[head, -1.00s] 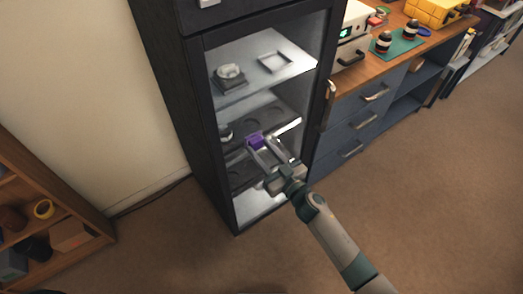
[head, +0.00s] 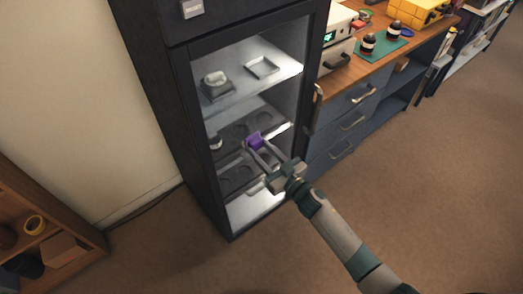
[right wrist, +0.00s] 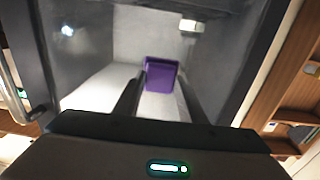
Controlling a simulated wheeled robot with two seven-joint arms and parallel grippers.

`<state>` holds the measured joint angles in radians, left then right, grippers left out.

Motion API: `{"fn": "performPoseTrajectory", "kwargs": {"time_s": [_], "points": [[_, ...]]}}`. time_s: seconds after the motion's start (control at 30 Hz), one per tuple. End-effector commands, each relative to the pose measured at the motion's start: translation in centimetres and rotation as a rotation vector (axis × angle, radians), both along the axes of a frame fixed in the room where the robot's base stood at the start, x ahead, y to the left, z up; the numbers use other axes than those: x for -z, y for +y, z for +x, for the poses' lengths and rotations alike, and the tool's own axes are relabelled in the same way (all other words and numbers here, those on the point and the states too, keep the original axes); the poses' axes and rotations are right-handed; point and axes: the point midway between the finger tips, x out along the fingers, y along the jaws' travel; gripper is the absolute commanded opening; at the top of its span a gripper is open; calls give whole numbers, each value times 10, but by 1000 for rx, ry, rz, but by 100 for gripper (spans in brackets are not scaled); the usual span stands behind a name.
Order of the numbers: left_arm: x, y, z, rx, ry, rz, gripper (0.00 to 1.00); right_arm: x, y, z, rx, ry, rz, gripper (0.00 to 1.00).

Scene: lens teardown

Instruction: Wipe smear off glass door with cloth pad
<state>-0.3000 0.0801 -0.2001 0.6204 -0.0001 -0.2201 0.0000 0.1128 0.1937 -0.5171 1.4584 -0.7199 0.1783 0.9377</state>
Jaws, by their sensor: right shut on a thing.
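The glass door (head: 285,98) of a tall dark cabinet faces me, with lit shelves showing through the glass. My right gripper (head: 256,144) is in front of the door's middle, shut on a purple cloth pad (head: 254,138). The pad also shows in the right wrist view (right wrist: 161,76), between the two fingers, with the glass beyond it. I cannot tell whether the pad touches the glass. I cannot make out a distinct smear; pale bright patches on the glass may be reflections or lit shelves. My left gripper is not in view.
A door handle (head: 317,106) stands out on the door's right edge. A drawer bench (head: 348,120) with instruments on top stands to the right. A wooden shelf unit (head: 60,225) is at lower left. Carpet is clear in front of the cabinet.

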Motion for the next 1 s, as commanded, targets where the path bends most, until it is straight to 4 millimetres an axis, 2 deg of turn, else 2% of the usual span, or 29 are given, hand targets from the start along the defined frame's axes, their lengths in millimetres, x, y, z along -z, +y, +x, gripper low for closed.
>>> {"fn": "performPoseTrajectory", "kwargs": {"time_s": [0.37,1.0], "points": [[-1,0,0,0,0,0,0,-1,2,0,0,0,1,19],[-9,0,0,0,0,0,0,-1,32,-24,-1,0,3,19]]}}
